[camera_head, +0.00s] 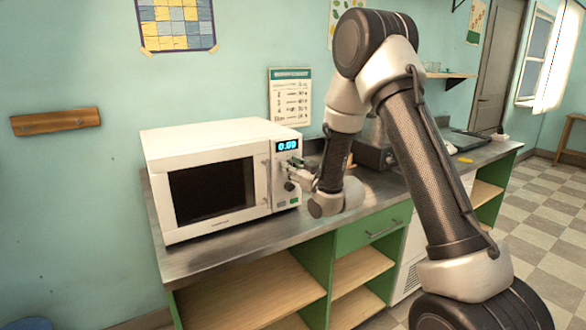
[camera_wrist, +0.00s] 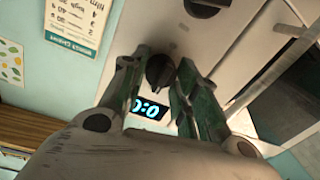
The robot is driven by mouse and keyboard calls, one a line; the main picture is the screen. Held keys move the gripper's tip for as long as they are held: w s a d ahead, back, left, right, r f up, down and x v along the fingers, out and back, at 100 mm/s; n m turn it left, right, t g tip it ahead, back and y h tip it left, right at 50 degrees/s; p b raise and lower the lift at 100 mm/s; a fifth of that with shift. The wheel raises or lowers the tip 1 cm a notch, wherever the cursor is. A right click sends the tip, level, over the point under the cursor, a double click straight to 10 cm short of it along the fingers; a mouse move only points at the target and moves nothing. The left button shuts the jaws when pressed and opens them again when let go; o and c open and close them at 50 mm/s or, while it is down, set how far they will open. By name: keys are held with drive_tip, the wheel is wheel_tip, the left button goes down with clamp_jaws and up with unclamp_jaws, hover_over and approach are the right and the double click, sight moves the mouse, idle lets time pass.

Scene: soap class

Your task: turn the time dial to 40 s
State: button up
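The white microwave (camera_head: 213,178) stands on the counter, its display (camera_head: 287,145) reading 0:00. My gripper (camera_head: 291,170) is at its control panel and hides the upper dial in the head view. In the wrist view, which shows the panel upside down, my gripper (camera_wrist: 160,80) has one finger on each side of a dark round dial (camera_wrist: 160,71) near the display (camera_wrist: 150,107). I cannot tell whether the fingers touch it. A second dark dial (camera_wrist: 205,5) is at the top edge of the wrist view; it shows lower on the panel in the head view (camera_head: 290,186). Dial markings are not readable.
The microwave door (camera_head: 213,190) is shut, left of the panel. A printed chart (camera_head: 290,96) hangs on the wall behind. A dark appliance (camera_head: 372,148) stands on the counter to the right. The counter front (camera_head: 245,243) is clear.

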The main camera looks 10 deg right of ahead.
drive_tip(key=shift+m, duration=0.3)
drive_tip(key=m, duration=0.8)
drive_tip(key=m+h, duration=0.1)
drive_tip(key=m, duration=0.7)
drive_tip(key=m+t, duration=0.1)
drive_tip(key=m, duration=0.7)
drive_tip(key=shift+f+h, duration=0.3)
drive_tip(key=shift+m, duration=0.3)
drive_tip(key=o, duration=1)
drive_tip(key=shift+d, duration=0.1)
drive_tip(key=shift+s, duration=0.1)
